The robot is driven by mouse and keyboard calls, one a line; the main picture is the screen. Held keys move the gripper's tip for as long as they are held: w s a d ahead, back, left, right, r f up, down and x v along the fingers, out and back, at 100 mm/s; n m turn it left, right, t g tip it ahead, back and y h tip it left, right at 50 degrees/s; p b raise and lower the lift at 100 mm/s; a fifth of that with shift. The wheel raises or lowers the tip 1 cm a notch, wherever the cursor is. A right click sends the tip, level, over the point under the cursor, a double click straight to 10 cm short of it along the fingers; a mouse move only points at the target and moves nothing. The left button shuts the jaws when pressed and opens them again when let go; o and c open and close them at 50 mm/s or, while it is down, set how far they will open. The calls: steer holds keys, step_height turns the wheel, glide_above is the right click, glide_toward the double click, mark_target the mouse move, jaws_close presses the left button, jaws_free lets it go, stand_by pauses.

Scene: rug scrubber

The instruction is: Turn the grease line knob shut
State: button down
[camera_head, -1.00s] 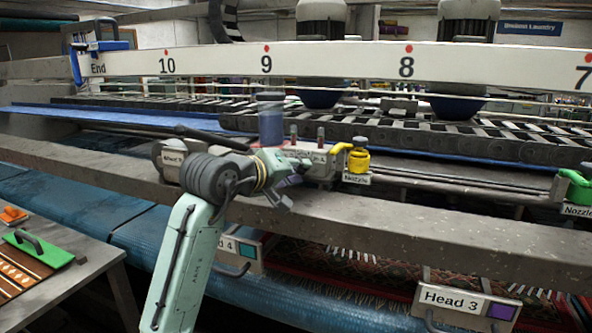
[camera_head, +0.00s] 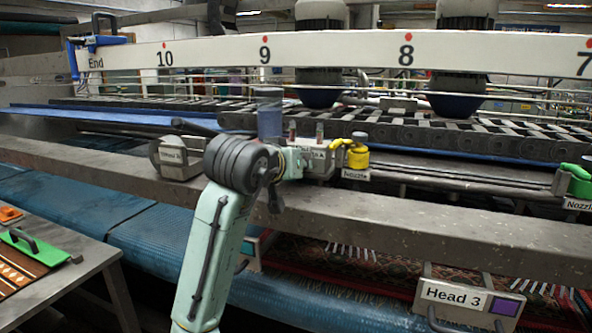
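A grey fitting block (camera_head: 313,160) with a partly readable label ending in "A" sits on the beam, with small upright stems on top. A similar labelled block (camera_head: 178,157) sits to its left. A clear blue cylinder (camera_head: 269,118) stands behind my wrist. I cannot make out which part is the grease line knob; it may be hidden by my arm. My gripper (camera_head: 286,167) points away from the camera, close to the left side of the "A" block. Its fingers are mostly hidden, and I cannot tell whether it touches anything.
A yellow nozzle (camera_head: 357,156) stands just right of the block, and a green nozzle (camera_head: 577,180) at the far right. The long grey beam (camera_head: 420,220) runs below. A "Head 3" plate (camera_head: 467,300) hangs below.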

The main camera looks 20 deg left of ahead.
steer(key=shift+d+m+y+b, duration=0.1)
steer(key=shift+m+y+b, duration=0.8)
steer(key=shift+m, duration=0.6)
steer(key=c, duration=1.4)
jaws_free()
steer(key=shift+o, duration=0.2)
steer(key=v, duration=1.2)
steer(key=shift+f, duration=0.15)
